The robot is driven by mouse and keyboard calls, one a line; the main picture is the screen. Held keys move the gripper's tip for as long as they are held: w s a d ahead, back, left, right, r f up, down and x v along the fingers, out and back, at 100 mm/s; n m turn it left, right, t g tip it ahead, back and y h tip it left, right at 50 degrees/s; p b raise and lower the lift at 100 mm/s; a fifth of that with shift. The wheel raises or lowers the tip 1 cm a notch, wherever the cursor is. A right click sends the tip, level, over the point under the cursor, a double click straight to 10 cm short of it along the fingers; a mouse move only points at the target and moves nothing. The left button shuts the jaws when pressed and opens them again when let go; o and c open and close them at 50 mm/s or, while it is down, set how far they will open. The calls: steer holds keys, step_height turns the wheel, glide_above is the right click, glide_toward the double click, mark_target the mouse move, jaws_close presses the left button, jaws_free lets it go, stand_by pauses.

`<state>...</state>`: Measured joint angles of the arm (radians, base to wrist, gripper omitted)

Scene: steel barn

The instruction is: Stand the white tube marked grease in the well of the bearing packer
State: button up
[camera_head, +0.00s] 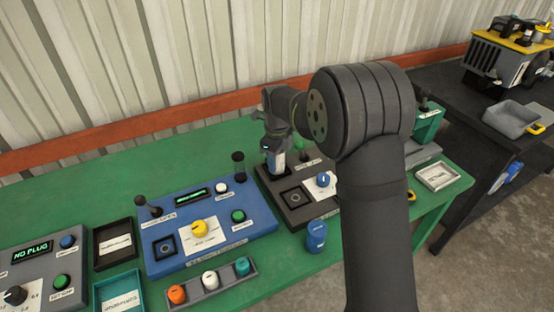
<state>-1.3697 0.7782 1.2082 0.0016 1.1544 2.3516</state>
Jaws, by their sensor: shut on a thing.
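My gripper (273,146) points down over the back left of a dark grey station (328,207). It is shut on a small pale tube (276,163), whose lower end shows just below the fingers. Any marking on the tube is too small to read. The dark grey station has a square black well (294,198) with a ring in it, in front of the tube and a little to its right. The station's name label is unreadable, so I cannot confirm that it is the bearing packer. My arm hides the station's right side.
A blue station (188,262) with a yellow knob stands at left. A blue canister (316,236) stands before the dark station. A rack (222,284) holds orange, white and teal capped pieces. A pale tray (438,177) lies at right. The green bench (285,280) is clear in front.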

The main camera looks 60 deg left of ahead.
steer(key=shift+f, duration=0.2)
steer(key=o, duration=1.1)
steer(key=shift+o, duration=0.2)
step_height(320, 180, up, 12)
steer(key=shift+r, duration=0.15)
step_height(320, 180, down, 12)
steer(key=shift+r, duration=1.9)
steer(key=shift+f, duration=0.1)
